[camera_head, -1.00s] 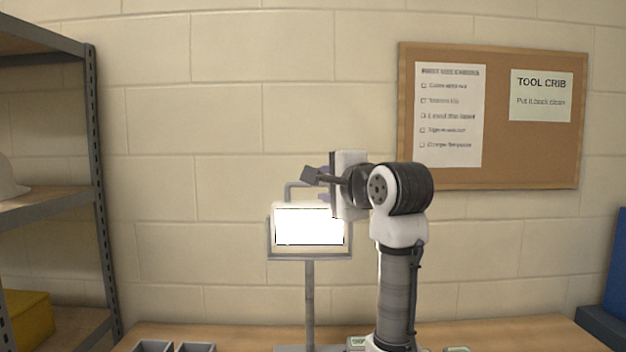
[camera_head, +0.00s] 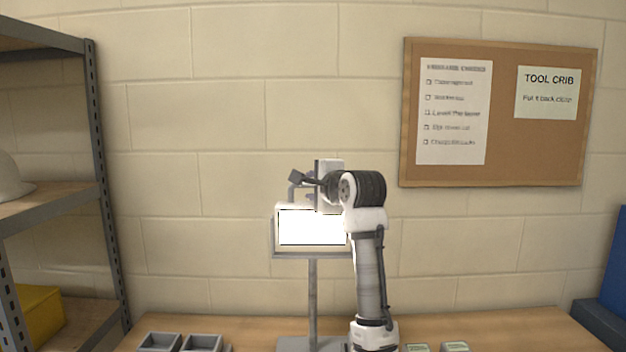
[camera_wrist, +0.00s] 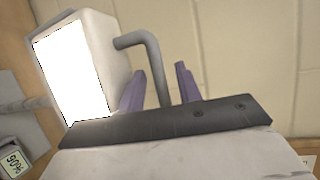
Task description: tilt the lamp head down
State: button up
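The lamp head (camera_head: 312,227) is a bright white rectangular panel in a grey yoke on a post (camera_head: 313,290). It faces the head camera, with no clear tilt. A grey bent handle (camera_head: 292,190) rises from its top. My gripper (camera_head: 311,188) is at the top of the lamp head, partly covering the handle. In the wrist view the lamp head (camera_wrist: 72,70) is at the left, and the handle (camera_wrist: 152,62) curves down between the purple fingers of my gripper (camera_wrist: 161,87). The fingers are apart, with gaps beside the handle. The handle's lower end is hidden behind the gripper body.
A small display (camera_wrist: 14,161) reads 90%. A metal shelf (camera_head: 97,150) stands at the left, and a blue object (camera_head: 615,270) is at the right. A corkboard (camera_head: 545,150) hangs behind.

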jog(key=shift+w, duration=0.2)
grip_shut()
jog(key=shift+s+a+f, duration=0.1)
jog(key=shift+f, duration=0.05)
